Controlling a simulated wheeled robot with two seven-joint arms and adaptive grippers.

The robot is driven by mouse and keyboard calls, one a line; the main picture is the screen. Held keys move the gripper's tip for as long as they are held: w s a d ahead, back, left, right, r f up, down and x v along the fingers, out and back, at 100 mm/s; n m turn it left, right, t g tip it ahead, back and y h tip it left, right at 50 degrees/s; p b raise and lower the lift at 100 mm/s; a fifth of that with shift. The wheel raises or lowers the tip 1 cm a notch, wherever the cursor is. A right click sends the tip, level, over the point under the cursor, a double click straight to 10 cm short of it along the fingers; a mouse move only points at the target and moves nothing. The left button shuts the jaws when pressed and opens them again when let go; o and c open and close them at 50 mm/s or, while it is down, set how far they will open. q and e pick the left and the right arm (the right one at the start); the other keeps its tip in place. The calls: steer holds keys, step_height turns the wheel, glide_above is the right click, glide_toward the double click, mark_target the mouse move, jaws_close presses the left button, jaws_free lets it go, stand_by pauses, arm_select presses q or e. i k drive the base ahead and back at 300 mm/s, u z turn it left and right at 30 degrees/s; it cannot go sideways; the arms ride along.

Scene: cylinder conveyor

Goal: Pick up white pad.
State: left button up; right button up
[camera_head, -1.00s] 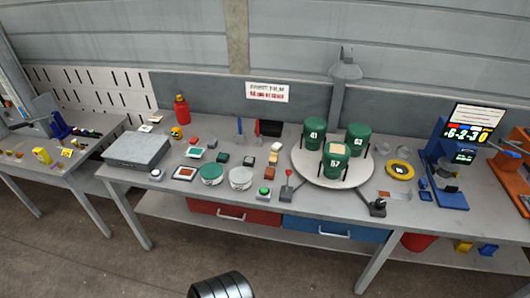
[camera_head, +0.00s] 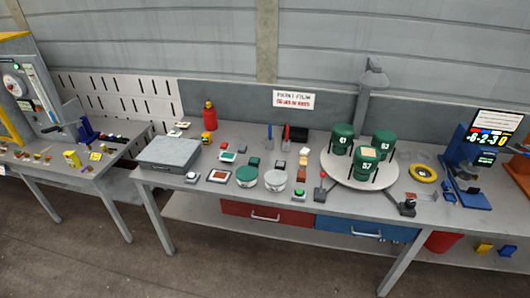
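Several small pale pieces could be the white pad, and I cannot tell which one is meant. A small white block (camera_head: 305,151) lies on the main workbench, left of the round turntable, with tan and brown blocks in front of it. Two flat whitish pieces, one farther back (camera_head: 182,125) and one nearer (camera_head: 173,133), lie behind the grey case, left of the red bottle. All of these rest on the bench with nothing holding them. Neither of my grippers shows in the head view.
The grey workbench (camera_head: 345,205) carries a grey case (camera_head: 168,153), a red bottle (camera_head: 210,117), round green (camera_head: 247,177) and white (camera_head: 275,180) containers, and a turntable (camera_head: 343,177) with three green canisters. A blue machine (camera_head: 467,180) stands right. Floor in front is clear.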

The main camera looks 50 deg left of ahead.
mark_target(305, 151)
steer(key=u, duration=0.75)
steer(key=i, duration=0.45)
